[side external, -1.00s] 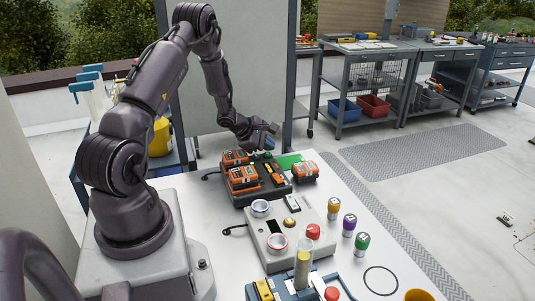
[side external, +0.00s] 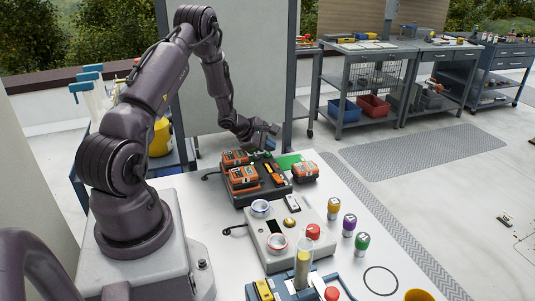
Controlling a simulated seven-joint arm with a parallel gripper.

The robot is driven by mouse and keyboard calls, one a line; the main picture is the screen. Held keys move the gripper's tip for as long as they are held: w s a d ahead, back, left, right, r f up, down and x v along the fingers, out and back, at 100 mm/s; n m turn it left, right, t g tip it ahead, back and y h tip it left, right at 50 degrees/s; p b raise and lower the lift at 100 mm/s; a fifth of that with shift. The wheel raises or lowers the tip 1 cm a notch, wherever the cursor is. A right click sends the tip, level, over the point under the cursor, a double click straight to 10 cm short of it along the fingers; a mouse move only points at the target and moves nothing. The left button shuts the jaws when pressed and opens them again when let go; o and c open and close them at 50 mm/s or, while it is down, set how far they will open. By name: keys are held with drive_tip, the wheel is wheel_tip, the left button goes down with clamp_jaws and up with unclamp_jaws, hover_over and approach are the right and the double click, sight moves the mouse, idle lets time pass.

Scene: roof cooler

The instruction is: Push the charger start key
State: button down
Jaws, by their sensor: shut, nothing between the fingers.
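The charger (side external: 234,196) is a dark base on the white table, with orange and black battery packs (side external: 243,178) seated on it. Another orange battery pack (side external: 305,172) is at its right. The start key cannot be made out clearly at this size. My gripper (side external: 268,149) is shut and empty, low over the far edge of the charger, by a small green part (side external: 268,157). Whether it touches the charger cannot be told.
A grey device (side external: 282,232) with a red button (side external: 313,231) stands nearer on the table. Small gold, purple and green-capped containers (side external: 349,224) stand to its right.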

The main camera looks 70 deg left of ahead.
drive_tip(key=shift+s+f, duration=0.55)
drive_tip(key=shift+f, duration=0.25)
drive_tip(key=shift+r, duration=0.1)
drive_tip(key=shift+s+d+r, duration=0.1)
drive_tip(key=shift+s+r, duration=0.25)
drive_tip(key=shift+r, duration=0.2)
drive_tip(key=shift+w+r, duration=0.15)
drive_tip(key=shift+r, duration=1.2)
drive_tip(key=shift+w+r, duration=0.15)
drive_tip(key=shift+r, duration=1.2)
drive_tip(key=shift+d, duration=0.1)
